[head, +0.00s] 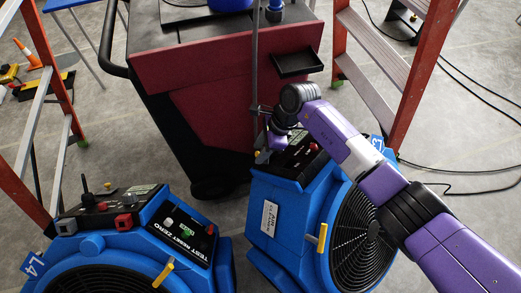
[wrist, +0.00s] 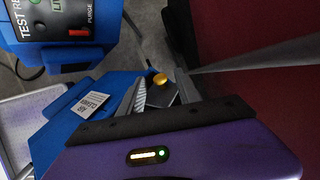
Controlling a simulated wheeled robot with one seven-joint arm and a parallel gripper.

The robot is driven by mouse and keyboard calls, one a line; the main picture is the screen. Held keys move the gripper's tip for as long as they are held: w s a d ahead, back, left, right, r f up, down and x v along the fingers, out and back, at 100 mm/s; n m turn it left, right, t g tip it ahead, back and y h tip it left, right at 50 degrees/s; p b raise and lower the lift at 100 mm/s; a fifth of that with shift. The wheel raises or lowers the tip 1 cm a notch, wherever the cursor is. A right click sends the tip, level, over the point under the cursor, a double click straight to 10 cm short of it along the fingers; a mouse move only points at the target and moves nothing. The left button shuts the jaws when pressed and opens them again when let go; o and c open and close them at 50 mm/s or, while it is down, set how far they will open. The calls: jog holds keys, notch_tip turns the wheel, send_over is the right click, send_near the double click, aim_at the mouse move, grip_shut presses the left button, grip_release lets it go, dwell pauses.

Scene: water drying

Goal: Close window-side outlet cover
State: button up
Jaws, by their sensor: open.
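Two blue air machines stand on the floor in the head view: one at lower left marked L4 (head: 90,250) and one at centre right marked L3 (head: 268,218). My gripper (head: 262,152) is over the top left edge of the L3 machine. In the wrist view my gripper (wrist: 160,88) is open. A dark grey plate (wrist: 163,97) with a yellow knob (wrist: 159,79) shows between its fingers; I cannot tell whether they touch it. I cannot tell which part is the window-side outlet cover or how far it is closed; my arm hides part of the L3 top.
A dark red cart (head: 215,110) with a small black tray (head: 298,64) stands just behind the L3 machine. A thin grey pole rises close to my gripper. Orange ladders (head: 425,70) stand at both sides. Cables (head: 475,90) lie on the floor at right.

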grip_shut()
dwell(0.3)
jog(key=shift+w+d+f+m+y, duration=0.15)
jog(key=shift+d+m+y, duration=0.25)
jog(key=shift+m, duration=0.2)
jog(key=shift+w+d+f+m+y, duration=0.15)
jog(key=shift+d+m+y, duration=0.1)
jog(key=shift+m+y, duration=0.3)
jog(key=shift+w+d+f+m+y+b, duration=0.15)
jog(key=shift+d+m+y, duration=0.2)
jog(key=shift+m, duration=0.3)
jog(key=shift+s+d+f+m+y+b, duration=0.1)
jog(key=shift+d+m+y, duration=0.1)
jog(key=shift+m+y, duration=0.4)
jog(key=shift+w+d+f+m+y+b, duration=0.15)
jog(key=shift+d+m+y, duration=0.15)
jog(key=shift+m, duration=0.4)
grip_release()
jog(key=shift+a, duration=0.1)
